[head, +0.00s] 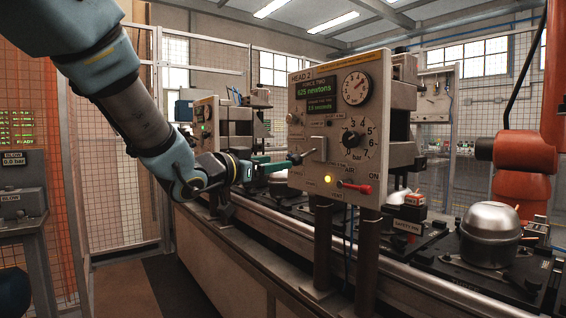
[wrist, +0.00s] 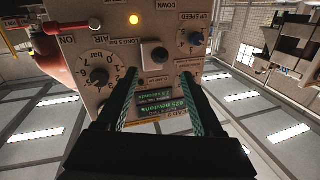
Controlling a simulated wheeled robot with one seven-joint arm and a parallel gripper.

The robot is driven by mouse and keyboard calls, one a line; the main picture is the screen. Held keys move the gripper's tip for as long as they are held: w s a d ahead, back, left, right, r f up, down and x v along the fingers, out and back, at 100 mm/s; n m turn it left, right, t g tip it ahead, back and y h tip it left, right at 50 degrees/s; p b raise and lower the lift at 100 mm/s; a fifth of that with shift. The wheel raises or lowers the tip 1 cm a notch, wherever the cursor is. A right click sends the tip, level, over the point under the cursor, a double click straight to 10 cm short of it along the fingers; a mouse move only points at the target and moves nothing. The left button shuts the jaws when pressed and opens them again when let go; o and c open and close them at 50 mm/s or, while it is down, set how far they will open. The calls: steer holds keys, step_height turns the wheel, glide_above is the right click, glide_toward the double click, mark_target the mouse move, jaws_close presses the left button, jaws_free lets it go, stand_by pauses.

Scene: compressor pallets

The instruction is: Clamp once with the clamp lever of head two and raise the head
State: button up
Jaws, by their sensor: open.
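The head two panel (head: 335,125) stands upright on posts above the pallet line, its display (head: 318,87) reading 625 newtons. A small clamp lever on a pale plate (head: 318,146) sits low in the panel's middle; in the wrist view its dark knob (wrist: 157,57) shows end-on. My gripper (head: 303,156) reaches in from the left in front of this lever. In the wrist view my gripper (wrist: 158,78) is open, its green-edged fingers apart on either side of the lever's line of sight. Nothing is held. Whether the fingertips touch the panel cannot be told.
A lit yellow lamp (head: 327,180) and a red-handled air lever (head: 355,187) sit below on the panel. A pressure knob (head: 350,139) and dial gauge (head: 356,88) are to the right. A compressor (head: 490,236) rests on a pallet at right. An orange robot arm (head: 510,150) stands behind.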

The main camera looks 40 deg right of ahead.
mark_target(292, 160)
steer(key=d, duration=0.3)
steer(key=w+d+p, duration=0.1)
steer(key=d, duration=0.2)
steer(key=d+p, duration=0.1)
steer(key=d, duration=0.2)
steer(key=shift+w+d, duration=0.15)
steer(key=shift+w, duration=0.25)
jaws_close()
stand_by(0.9)
